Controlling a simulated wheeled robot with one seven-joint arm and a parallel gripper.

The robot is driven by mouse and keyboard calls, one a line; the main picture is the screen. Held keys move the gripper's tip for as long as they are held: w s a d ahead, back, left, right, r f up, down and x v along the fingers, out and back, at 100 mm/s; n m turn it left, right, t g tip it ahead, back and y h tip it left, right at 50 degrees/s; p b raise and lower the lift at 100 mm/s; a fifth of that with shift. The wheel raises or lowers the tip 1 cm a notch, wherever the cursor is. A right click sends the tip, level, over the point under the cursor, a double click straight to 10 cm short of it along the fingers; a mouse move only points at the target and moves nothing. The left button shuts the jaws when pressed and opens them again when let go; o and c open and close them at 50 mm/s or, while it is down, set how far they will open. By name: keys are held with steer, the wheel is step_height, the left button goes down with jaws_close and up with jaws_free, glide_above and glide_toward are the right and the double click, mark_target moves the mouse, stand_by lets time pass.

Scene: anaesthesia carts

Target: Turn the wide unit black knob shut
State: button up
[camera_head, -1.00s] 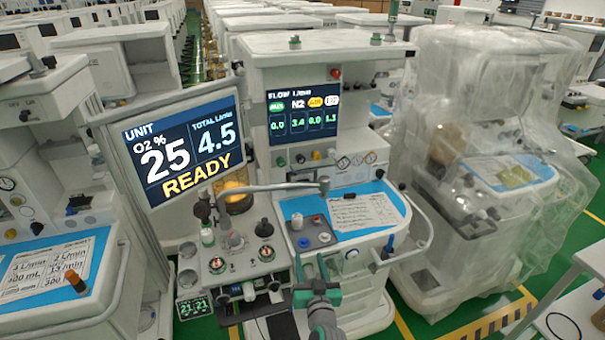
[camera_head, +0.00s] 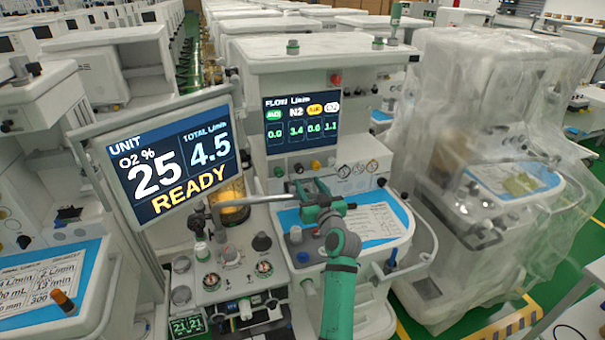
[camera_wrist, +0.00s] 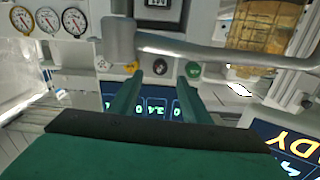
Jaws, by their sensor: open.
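The wide unit's black knob (camera_head: 298,168) is in the row of small knobs below the flow screen (camera_head: 301,122). In the wrist view the black knob (camera_wrist: 160,67) appears between and just beyond my two fingertips, apart from them. My gripper (camera_head: 310,184) is open and empty in front of the knob row; it also shows in the wrist view (camera_wrist: 158,84). The yellow knob (camera_wrist: 132,68) and green knob (camera_wrist: 193,69) flank the black one. The screen reads 3.4 under N2. How far the black knob is turned cannot be told.
A grey bar (camera_head: 262,200) crosses in front of the panel, close to my gripper; it also spans the wrist view (camera_wrist: 215,52). Gauges (camera_head: 357,168) sit right of the knobs. The tilted READY monitor (camera_head: 172,160) stands left. A plastic-covered cart (camera_head: 480,180) stands right.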

mark_target(301, 171)
steer(key=x, duration=0.7)
steer(key=shift+w+a, duration=0.15)
steer(key=shift+w, duration=0.1)
steer(key=shift+s, duration=0.1)
steer(key=c, duration=1)
